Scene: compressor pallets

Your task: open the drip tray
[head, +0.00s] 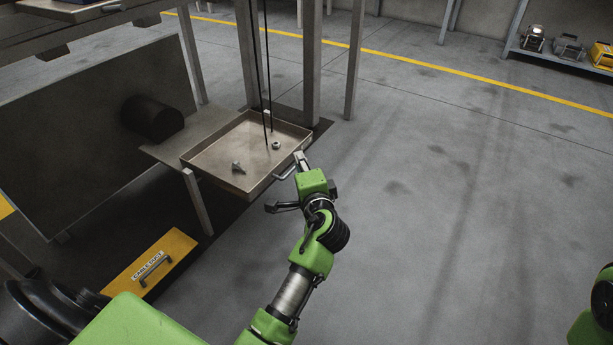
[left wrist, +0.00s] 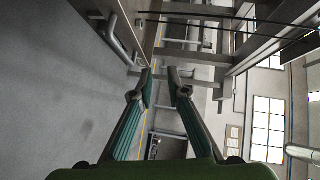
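The drip tray (head: 222,143) is a shallow beige metal tray under the frame, with a few small metal parts lying in it. Its bar handle (head: 284,175) is on the side facing my arm. My left gripper (head: 301,160) is beside the right end of the handle, near the tray's front edge. In the left wrist view its two fingers (left wrist: 161,78) are apart with nothing visible between them. A bar that looks like the handle (left wrist: 117,42) is left of the fingertips there, outside the gap. Contact with the tray cannot be made out. My right gripper is out of view.
Frame posts (head: 311,60) stand behind the tray, and thin dark lines hang down over it. A yellow cable duct cover (head: 150,262) lies lower left. A shelf (head: 560,58) stands far right. The grey floor right of the tray is clear.

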